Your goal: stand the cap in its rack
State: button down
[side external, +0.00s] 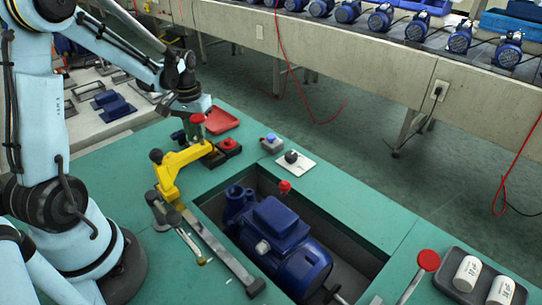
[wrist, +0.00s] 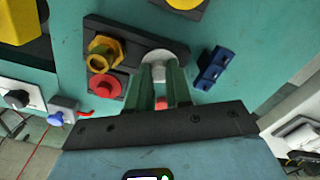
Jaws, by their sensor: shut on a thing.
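My gripper (wrist: 160,70) is shut, with a pale grey round piece (wrist: 155,54) at its fingertips that looks like the cap. The fingers hide part of it, and I cannot tell whether it touches the rack. The dark rack (wrist: 125,38) lies under and beyond the fingertips. It also shows in the side view (side external: 215,160), on the green bench by the yellow arm-shaped part. A brass hex piece (wrist: 103,52) and a red round piece (wrist: 106,87) sit on its left part in the wrist view. In the side view the cap is not clear.
A blue part (wrist: 211,68) lies right of the rack in the wrist view. In the side view, a red-topped upright (side external: 198,119) stands close to my gripper. A red tray (side external: 222,122) lies behind the rack. A blue pump (side external: 280,240) sits in a bench recess.

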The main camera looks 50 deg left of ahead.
jog(key=shift+f, duration=0.25)
dwell(0.4)
jog(key=c, duration=1)
grip_release()
jog(key=shift+o, duration=0.2)
jog(key=shift+r, duration=3.05)
